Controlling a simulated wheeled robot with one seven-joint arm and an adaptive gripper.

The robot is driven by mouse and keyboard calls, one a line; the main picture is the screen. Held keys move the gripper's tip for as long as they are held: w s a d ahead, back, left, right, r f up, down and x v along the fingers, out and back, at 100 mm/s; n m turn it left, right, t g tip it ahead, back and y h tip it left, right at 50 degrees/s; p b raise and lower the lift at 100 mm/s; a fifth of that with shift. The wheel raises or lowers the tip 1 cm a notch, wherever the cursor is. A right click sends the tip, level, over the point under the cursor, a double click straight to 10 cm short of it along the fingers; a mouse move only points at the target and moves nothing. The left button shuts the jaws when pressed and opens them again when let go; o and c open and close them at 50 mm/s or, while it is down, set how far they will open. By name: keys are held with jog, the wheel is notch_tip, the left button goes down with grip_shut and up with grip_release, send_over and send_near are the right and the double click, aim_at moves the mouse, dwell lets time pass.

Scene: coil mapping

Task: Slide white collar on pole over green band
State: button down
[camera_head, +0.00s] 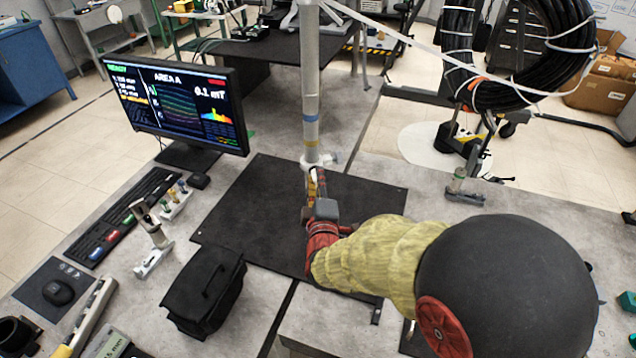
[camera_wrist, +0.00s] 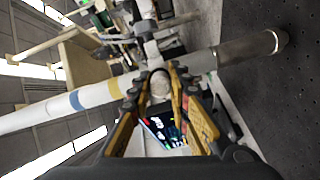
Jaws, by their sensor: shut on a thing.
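A pale pole (camera_head: 311,75) stands upright on the black mat and runs slantwise across the wrist view (camera_wrist: 205,60). It has a blue band (camera_head: 311,117) and, below it, a yellow band (camera_head: 311,142). A white collar (camera_head: 328,160) sits around the pole, below the yellow band. My gripper (camera_head: 317,178) is at the collar on the near side, its fingers shut on the collar's rounded knob (camera_wrist: 160,86). The fingers partly hide the collar and lower pole. I see no green band in either view; whether the collar or fingers cover one I cannot tell.
The black mat (camera_head: 240,215) around the pole is mostly clear. A monitor (camera_head: 180,105) stands left, with a keyboard (camera_head: 125,215) before it. A black bag (camera_head: 205,290) lies near left. A thin white cable (camera_head: 400,42) runs from the pole's top to a black coil (camera_head: 520,60).

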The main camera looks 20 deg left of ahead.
jog(key=shift+r, duration=0.15)
jog(key=c, duration=1.7)
grip_release()
jog(key=shift+o, duration=0.2)
jog(key=v, duration=1.2)
